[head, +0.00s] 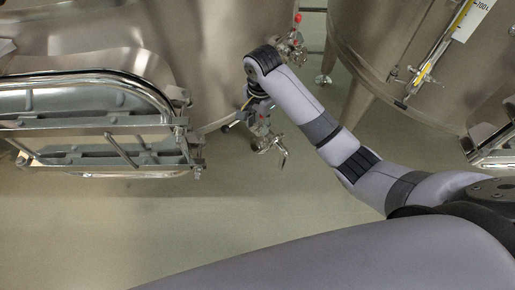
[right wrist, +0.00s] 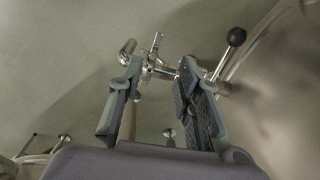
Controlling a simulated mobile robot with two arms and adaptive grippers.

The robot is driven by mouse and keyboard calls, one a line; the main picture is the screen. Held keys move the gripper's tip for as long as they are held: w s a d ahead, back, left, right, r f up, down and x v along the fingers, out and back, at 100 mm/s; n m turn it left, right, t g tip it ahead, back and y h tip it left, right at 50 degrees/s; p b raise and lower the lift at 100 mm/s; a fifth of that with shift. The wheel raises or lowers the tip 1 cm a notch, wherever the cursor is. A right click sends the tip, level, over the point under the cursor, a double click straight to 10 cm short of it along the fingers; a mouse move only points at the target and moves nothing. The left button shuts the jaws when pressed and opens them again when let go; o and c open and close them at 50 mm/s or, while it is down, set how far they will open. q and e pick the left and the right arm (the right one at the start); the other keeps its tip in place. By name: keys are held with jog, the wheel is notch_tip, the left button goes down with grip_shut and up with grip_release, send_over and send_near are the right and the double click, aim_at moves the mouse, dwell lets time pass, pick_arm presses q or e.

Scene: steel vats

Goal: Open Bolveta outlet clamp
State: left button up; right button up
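The outlet fitting (head: 270,142) is a small shiny steel piece low on the vat (head: 215,60) at upper middle in the head view. In the right wrist view, the steel outlet with what looks like its clamp (right wrist: 152,66) lies just beyond and between my fingertips. My right gripper (right wrist: 157,76) is open, its two fingers spread, with no firm contact visible. In the head view, my right gripper (head: 259,108) is beside the outlet, partly hidden by its own wrist. My left gripper is not in view.
A lever with a black ball knob (right wrist: 236,37) stands right of the fingers. A steel hatch frame (head: 100,140) juts out at left in the head view. A second vat (head: 400,45) stands at right. The floor (head: 200,215) below is clear.

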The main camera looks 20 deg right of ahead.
aim_at(259, 151)
jog(key=shift+m, duration=0.5)
notch_tip(259, 151, down, 15)
jog(key=shift+w+d+f, duration=0.1)
jog(key=shift+w, duration=0.05)
jog(key=shift+c, duration=0.6)
grip_shut()
